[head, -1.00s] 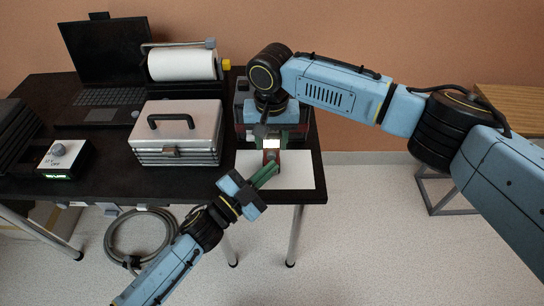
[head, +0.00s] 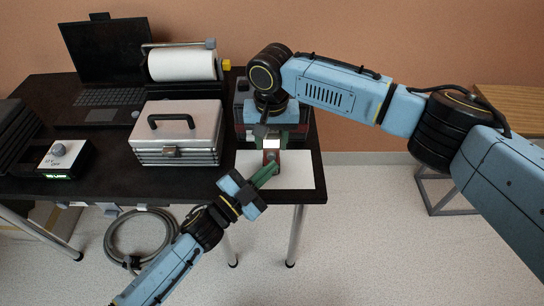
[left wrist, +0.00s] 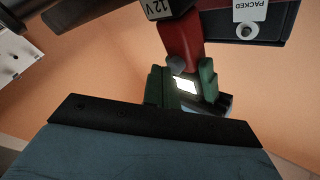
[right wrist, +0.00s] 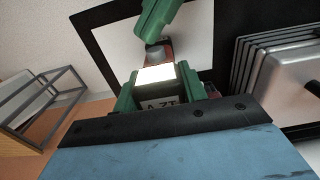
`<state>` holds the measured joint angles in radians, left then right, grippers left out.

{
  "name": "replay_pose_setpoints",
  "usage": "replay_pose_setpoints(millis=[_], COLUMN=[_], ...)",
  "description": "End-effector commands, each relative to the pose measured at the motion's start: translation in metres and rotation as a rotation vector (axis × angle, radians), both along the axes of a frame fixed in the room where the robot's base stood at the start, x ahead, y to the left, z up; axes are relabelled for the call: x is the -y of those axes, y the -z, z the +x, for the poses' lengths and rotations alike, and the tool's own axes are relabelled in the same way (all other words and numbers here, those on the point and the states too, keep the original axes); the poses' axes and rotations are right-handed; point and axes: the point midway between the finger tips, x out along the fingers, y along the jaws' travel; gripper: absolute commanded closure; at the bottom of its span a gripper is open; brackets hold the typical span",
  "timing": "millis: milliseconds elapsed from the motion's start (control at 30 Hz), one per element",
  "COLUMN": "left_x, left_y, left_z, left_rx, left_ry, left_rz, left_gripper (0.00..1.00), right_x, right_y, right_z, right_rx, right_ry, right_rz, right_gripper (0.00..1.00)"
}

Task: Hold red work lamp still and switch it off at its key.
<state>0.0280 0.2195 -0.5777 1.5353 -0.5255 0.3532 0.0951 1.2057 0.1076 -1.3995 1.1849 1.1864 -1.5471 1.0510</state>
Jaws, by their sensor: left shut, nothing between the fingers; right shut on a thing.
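The red work lamp (head: 272,155) stands on a white sheet (head: 302,165) at the table's front right corner. Its panel (right wrist: 155,74) glows white. My right gripper (head: 272,136) is shut on the lamp, its green fingers on either side of the lit head in the right wrist view. The grey key (left wrist: 177,63) sits on the red body in the left wrist view. My left gripper (head: 272,168) is shut and empty, its fingertips right by the key (right wrist: 155,51); I cannot tell whether they touch it.
A silver case (head: 178,130) stands left of the lamp, with a paper roll (head: 181,65) and a laptop (head: 105,60) behind. A small box with a knob (head: 58,155) is at the left. A coiled hose (head: 135,240) hangs below the table edge.

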Motion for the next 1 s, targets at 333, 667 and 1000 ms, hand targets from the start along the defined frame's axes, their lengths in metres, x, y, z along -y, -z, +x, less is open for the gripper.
replay_pose_setpoints(millis=[333, 667, 1000], left_x=[-0.003, -0.004, -0.002], left_y=[-0.007, -0.007, -0.006], left_z=[0.005, -0.026, -0.056], left_rx=[0.024, 0.022, 0.017], left_ry=[-0.010, -0.009, -0.004], left_rz=[0.006, 0.003, 0.002], left_gripper=[1.00, 1.00, 1.00], right_x=[0.000, -0.001, 0.000], right_y=[0.000, 0.000, 0.000], right_z=[0.000, 0.000, 0.000], right_rx=[0.001, 0.001, 0.000], right_ry=[0.000, -0.002, 0.000], right_rz=[0.001, 0.000, 0.000], right_gripper=[0.87, 0.87, 0.87])
